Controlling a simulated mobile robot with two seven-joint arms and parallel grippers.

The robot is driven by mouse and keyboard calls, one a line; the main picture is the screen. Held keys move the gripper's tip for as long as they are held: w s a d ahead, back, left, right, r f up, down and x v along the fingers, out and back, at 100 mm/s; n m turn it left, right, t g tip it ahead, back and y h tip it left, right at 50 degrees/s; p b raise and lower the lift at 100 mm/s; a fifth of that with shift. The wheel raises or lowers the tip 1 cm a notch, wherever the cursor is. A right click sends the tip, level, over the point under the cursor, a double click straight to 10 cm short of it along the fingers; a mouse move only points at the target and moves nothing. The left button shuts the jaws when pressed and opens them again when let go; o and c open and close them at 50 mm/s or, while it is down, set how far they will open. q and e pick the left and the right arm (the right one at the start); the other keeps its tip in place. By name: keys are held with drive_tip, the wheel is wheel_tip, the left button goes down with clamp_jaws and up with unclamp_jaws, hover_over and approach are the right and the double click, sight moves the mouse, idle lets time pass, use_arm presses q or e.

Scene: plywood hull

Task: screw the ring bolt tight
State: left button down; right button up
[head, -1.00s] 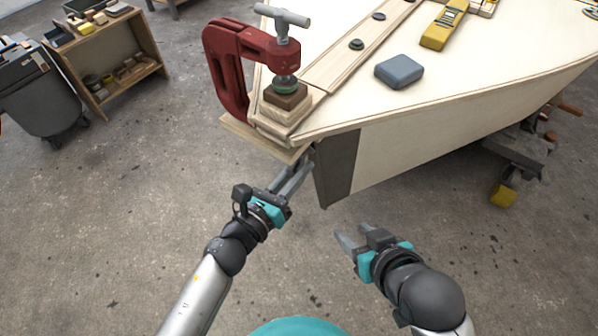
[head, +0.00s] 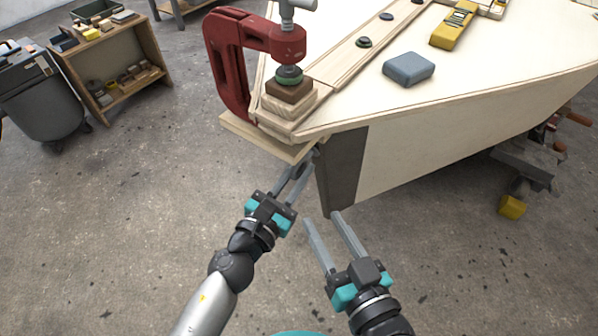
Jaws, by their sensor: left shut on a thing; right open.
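The ring bolt is at the dark front edge (head: 342,175) of the plywood hull, under the corner block. It is too small and covered by my fingers to make out clearly. My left gripper (head: 304,167) reaches up to that edge from below left, its fingers shut on the bolt. My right gripper (head: 322,217) is open and empty. Its two long fingers are spread and point up at the lower end of the dark edge, below and right of my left gripper. I cannot tell whether they touch the edge.
A red clamp (head: 228,65) grips the hull's corner, with a wooden block (head: 289,90) under its screw. A blue-grey block (head: 408,69) and a yellow tool (head: 453,25) lie on the hull (head: 480,75). A shelf (head: 113,62) and a grey bin (head: 40,95) stand at left. The floor below is clear.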

use_arm(q)
drive_tip(key=shift+s+d+f, duration=0.2)
drive_tip(key=shift+d+f, duration=0.05)
drive_tip(key=c, duration=1.1)
unclamp_jaws()
drive_tip(key=shift+o, duration=1.1)
drive_tip(key=shift+w+a+r, duration=0.1)
drive_tip(key=shift+r, duration=0.05)
drive_tip(key=v, duration=1.5)
drive_tip(key=shift+a, duration=0.1)
